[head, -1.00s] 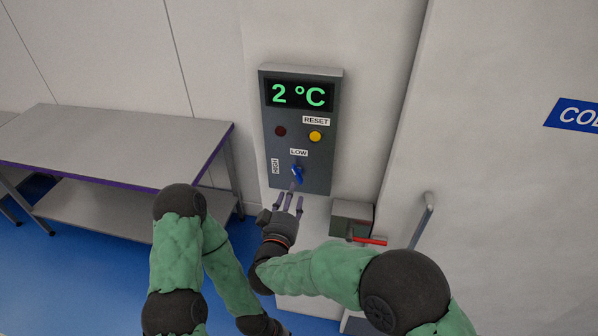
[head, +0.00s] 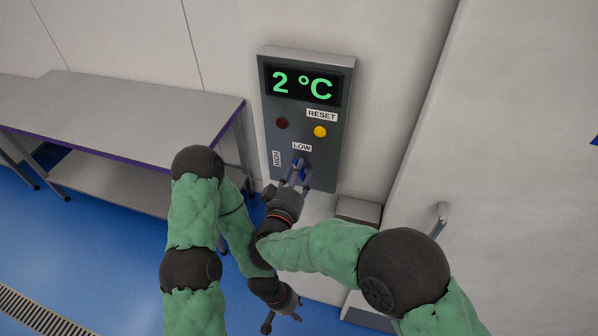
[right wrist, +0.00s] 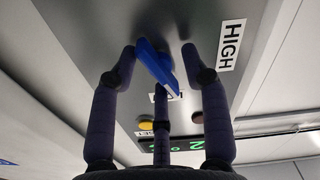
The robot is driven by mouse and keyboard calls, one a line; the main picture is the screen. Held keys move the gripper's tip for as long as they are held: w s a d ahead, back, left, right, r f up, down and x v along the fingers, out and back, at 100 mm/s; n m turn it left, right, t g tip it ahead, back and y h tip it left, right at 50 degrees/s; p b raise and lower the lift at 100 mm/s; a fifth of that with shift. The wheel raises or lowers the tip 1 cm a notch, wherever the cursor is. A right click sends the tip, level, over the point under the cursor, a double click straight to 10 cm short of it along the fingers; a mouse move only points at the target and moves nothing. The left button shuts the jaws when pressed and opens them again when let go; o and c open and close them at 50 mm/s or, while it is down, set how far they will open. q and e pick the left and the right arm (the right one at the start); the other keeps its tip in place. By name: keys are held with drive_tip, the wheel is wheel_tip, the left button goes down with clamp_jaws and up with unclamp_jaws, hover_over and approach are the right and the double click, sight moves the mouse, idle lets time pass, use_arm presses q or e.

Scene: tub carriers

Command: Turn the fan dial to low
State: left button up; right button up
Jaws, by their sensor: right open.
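The blue fan dial (head: 299,166) is low on the grey control panel (head: 325,158), below the LOW label (head: 302,147) and right of the HIGH label (head: 277,158). In the right wrist view, the dial's long blue handle (right wrist: 154,62) is tilted, with one end overlapping the LOW label (right wrist: 160,96). The HIGH label (right wrist: 231,45) is clear. My right gripper (head: 297,174) is open, its fingers around the dial; I cannot tell if they touch it. They partly hide the dial in the head view. My left gripper (head: 283,322) hangs low at the bottom edge, fingers apart and empty.
The panel also has a green 2 °C display (head: 302,86), a dark red lamp (head: 282,123) and a yellow RESET button (head: 320,131). A grey box (head: 358,210) and a door handle (head: 441,214) are at right. A metal table (head: 130,112) stands left.

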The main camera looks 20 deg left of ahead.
sight(301, 137)
clamp_jaws()
drive_tip(key=m+b, duration=0.4)
drive_tip(key=shift+m, duration=0.4)
unclamp_jaws()
drive_tip(key=shift+a, duration=0.1)
wheel_tip(301, 137, up, 10)
idle(0.5)
